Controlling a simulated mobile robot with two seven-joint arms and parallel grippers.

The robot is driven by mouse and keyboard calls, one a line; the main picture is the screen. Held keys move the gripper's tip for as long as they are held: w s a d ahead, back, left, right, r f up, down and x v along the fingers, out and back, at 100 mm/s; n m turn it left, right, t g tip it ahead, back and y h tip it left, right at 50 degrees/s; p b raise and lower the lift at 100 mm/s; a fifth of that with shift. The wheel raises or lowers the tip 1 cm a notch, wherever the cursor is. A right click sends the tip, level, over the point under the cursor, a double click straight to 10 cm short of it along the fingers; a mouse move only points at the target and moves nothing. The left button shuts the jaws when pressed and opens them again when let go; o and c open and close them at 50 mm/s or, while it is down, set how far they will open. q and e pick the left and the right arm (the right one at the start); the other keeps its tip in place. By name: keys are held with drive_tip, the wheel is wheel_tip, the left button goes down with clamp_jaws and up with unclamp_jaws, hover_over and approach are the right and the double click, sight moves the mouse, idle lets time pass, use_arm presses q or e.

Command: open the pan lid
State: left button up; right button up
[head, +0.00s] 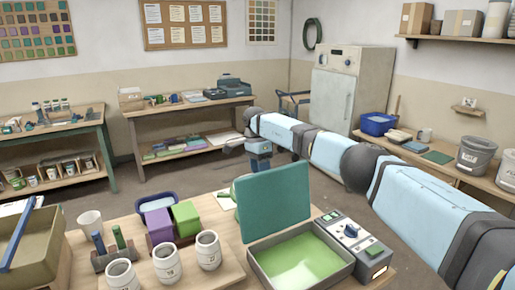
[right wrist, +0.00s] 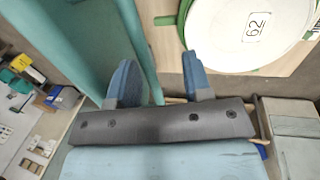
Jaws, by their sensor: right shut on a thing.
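The pan (head: 340,262) is a grey square tray with bright green glaze in it, on the front wooden table. Its teal lid (head: 275,200) stands raised along the back left side of the pan, leaving the inside open to view. My right arm reaches in from the right, and its hand (head: 259,150) is behind the lid's top edge; the fingertips are hidden there. In the right wrist view the teal lid (right wrist: 143,45) runs between the blue fingers of my right gripper (right wrist: 160,72), which is shut on it. My left gripper is not in view.
White cups (head: 209,250), a purple container (head: 160,227) and a green container (head: 186,220) stand to the left. A round white, green-rimmed thing marked 62 (right wrist: 250,30) is close to my right gripper.

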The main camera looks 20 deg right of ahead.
use_arm(q)
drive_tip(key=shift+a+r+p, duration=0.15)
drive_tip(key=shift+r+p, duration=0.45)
drive_tip(key=shift+p, duration=0.2)
use_arm(e)
drive_tip(key=v, duration=1.1)
drive_tip(key=shift+a+r, duration=0.2)
drive_tip(key=shift+r, duration=0.15)
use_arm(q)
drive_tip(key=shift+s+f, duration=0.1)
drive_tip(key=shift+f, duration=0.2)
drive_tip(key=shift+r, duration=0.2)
